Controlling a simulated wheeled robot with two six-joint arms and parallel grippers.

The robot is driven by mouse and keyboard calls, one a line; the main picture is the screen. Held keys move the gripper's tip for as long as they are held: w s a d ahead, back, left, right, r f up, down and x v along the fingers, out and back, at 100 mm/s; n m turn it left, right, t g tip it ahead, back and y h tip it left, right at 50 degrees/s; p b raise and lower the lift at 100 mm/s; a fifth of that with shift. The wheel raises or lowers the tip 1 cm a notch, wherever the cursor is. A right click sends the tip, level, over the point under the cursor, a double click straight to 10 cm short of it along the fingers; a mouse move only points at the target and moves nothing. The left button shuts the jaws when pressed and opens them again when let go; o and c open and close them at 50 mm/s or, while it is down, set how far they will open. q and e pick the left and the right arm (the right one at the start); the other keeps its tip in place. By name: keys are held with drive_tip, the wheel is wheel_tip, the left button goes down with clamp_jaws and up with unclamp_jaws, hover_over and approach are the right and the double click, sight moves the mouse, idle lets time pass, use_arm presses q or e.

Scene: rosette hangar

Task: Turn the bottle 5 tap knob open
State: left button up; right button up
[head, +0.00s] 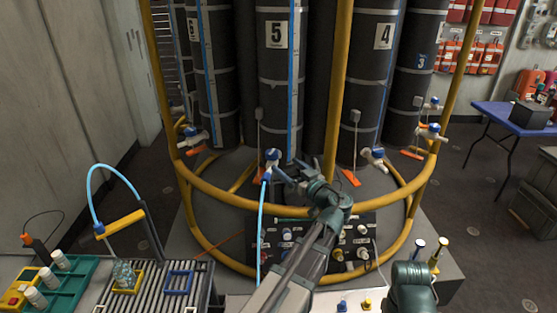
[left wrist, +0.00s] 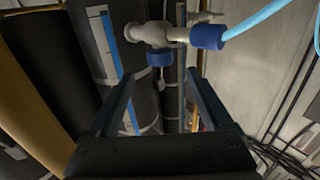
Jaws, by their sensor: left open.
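Bottle 5 (head: 276,75) is a tall dark cylinder with a white "5" label and a blue level strip. Its tap (head: 272,163) sticks out low at the front, with a blue tap knob (head: 272,154) and a light blue hose (head: 265,205) hanging down. My left gripper (head: 287,177) is just right of and below the tap. In the left wrist view the left gripper (left wrist: 160,76) is open and empty. The white tap body (left wrist: 148,34) lies beyond the fingertips, and the blue knob (left wrist: 160,58) lines up with the gap between them. Contact cannot be told. My right gripper is not visible.
A yellow rail frame (head: 225,202) surrounds the bottles. Bottle 4 (head: 372,90) and its tap (head: 373,155) stand to the right. A dark panel (head: 352,262) with knobs is below. A roller tray (head: 200,280) and green rack (head: 75,285) lie front left; a blue table (head: 505,118) is right.

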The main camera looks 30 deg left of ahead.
use_arm(q)
drive_tip(key=shift+v, duration=2.2)
drive_tip(key=s+d+f+m+g+h+p, duration=0.2)
drive_tip(key=s+d+f+m+g+h, duration=0.2)
drive_tip(key=s+d+f+m+h, duration=0.3)
drive_tip(key=s+d+f+m+g+h+p, duration=0.3)
drive_tip(key=s+d+f+m+h, duration=0.4)
drive_tip(key=s+d, duration=0.7)
drive_tip(key=d+f+m+g, duration=0.1)
drive_tip(key=d+f+m, duration=0.1)
drive_tip(key=d+f, duration=0.1)
drive_tip(key=shift+d+h, duration=0.4)
drive_tip(key=shift+d, duration=0.3)
